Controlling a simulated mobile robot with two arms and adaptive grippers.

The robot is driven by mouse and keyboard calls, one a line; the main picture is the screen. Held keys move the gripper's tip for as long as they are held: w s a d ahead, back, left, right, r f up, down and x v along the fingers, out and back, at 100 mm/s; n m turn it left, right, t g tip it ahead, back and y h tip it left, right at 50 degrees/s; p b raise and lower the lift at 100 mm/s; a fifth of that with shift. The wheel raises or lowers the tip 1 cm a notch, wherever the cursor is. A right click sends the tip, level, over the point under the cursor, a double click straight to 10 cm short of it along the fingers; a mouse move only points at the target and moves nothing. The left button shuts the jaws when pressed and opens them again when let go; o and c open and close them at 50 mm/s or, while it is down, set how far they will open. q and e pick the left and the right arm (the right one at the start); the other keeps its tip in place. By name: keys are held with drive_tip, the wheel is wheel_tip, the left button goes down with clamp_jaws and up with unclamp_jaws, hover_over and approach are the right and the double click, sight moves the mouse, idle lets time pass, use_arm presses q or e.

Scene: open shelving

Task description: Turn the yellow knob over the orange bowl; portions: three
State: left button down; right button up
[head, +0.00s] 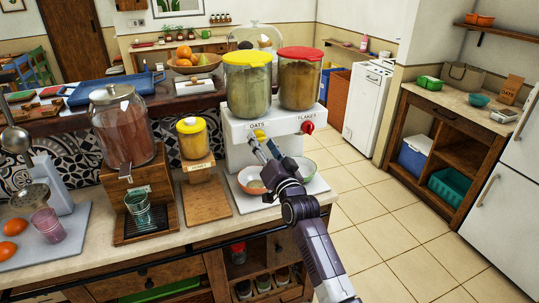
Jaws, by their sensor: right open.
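The dispenser (234,132) is white and carries two clear canisters, a yellow-lidded one (247,92) over the label OATS and a red-lidded one (299,84) over FLAKES. The yellow knob (260,134) sits on the dispenser's front under the oats canister. The orange bowl (246,176) stands below it, partly hidden by my right arm; its contents are hard to tell. My right gripper (262,149) is open, with its fingertips close to the yellow knob. I cannot tell whether they touch it. My left gripper is not in view.
The red knob (307,127) is just right of my gripper, above a green bowl (304,166). A honey jar (192,138) on a stand and a drink dispenser (125,135) with a glass (138,209) stand to the left. The counter's front edge runs below.

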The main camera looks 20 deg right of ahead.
drive_tip(key=s+f, duration=0.1)
drive_tip(key=s, duration=1)
drive_tip(key=shift+d+f, duration=0.25)
